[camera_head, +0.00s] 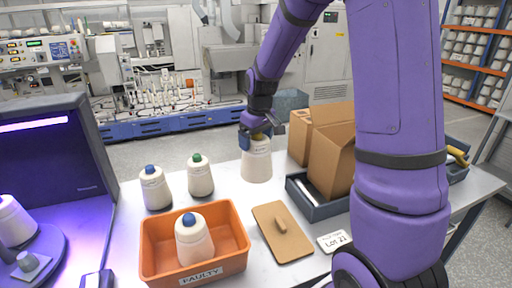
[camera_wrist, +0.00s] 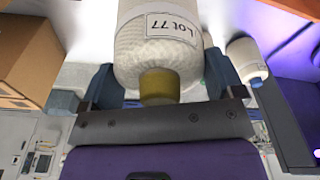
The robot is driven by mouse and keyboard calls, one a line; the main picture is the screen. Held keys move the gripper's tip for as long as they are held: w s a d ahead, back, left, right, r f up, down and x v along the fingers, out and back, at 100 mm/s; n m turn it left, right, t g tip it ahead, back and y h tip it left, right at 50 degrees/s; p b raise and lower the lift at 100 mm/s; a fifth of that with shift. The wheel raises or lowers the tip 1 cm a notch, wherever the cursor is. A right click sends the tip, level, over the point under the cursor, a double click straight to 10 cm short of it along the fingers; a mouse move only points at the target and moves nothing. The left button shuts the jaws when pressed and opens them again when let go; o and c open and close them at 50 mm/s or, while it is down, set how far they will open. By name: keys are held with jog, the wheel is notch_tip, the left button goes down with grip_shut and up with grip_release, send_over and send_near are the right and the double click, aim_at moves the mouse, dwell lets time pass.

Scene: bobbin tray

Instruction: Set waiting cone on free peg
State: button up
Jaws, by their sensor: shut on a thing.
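My gripper (camera_head: 258,134) is shut on the top of a cream cone (camera_head: 257,162) with a yellow tip, near the middle of the table. The cone is upright; I cannot tell whether its base touches the table. In the wrist view the jaws (camera_wrist: 158,90) flank its yellow tip, and its label (camera_wrist: 172,26) reads LOT 77. A blue-tipped cone (camera_head: 155,188) and a green-tipped cone (camera_head: 200,176) stand to its left.
An orange bin marked FAULTY (camera_head: 160,262) holds a blue-tipped cone (camera_head: 193,240). A brown board with a handle (camera_head: 270,238), a LOT 21 card (camera_head: 333,241) and cardboard boxes (camera_head: 330,155) lie to the right. A dark lit hood (camera_head: 50,150) stands over the left side.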

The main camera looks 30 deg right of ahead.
jog(key=shift+r, duration=5.15)
